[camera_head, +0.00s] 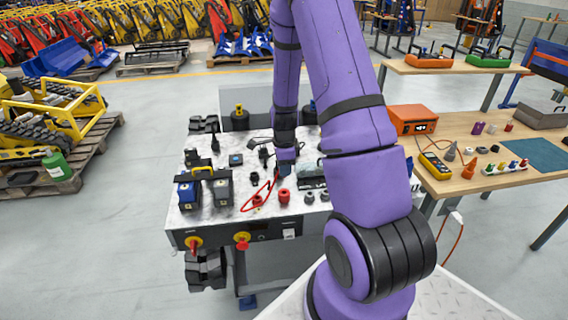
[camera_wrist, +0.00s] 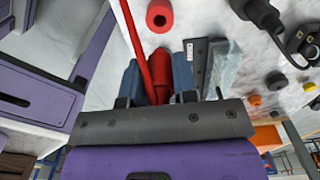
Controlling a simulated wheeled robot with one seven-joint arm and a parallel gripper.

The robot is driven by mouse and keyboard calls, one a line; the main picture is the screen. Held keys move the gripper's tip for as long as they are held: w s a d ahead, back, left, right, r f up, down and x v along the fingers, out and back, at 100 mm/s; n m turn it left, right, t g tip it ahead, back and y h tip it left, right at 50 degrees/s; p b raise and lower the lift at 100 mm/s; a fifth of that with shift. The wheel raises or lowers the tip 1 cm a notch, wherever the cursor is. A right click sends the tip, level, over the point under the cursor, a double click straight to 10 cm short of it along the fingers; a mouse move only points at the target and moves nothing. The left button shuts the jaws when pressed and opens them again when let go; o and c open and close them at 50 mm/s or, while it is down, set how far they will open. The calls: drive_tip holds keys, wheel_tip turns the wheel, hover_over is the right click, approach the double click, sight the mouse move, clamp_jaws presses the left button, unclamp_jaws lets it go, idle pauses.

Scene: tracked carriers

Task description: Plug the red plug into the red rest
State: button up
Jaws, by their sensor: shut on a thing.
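In the wrist view my gripper (camera_wrist: 157,78) has its two blue fingers closed around the red plug (camera_wrist: 159,68). A red cable (camera_wrist: 135,40) runs up past it. A red rest (camera_wrist: 160,16), round with a dark hole in its middle, stands on the bench just beyond the fingertips, apart from the plug. In the head view my gripper (camera_head: 286,170) is low over the workbench, and the plug is mostly hidden there. Two short red cylinders stand near it, one in front (camera_head: 284,196) and one to the left (camera_head: 257,201). I cannot tell which is the rest.
A pale crumpled bag (camera_wrist: 224,62) lies beside my gripper. A wooden table (camera_head: 455,185) stands to the right.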

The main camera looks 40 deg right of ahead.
drive_tip(key=shift+f, duration=1.95)
drive_tip(key=shift+f, duration=2.3)
idle(0.3)
drive_tip(key=o, duration=1)
drive_tip(key=shift+r, duration=0.1)
wheel_tip(320, 180, up, 11)
drive_tip(key=shift+f, duration=0.2)
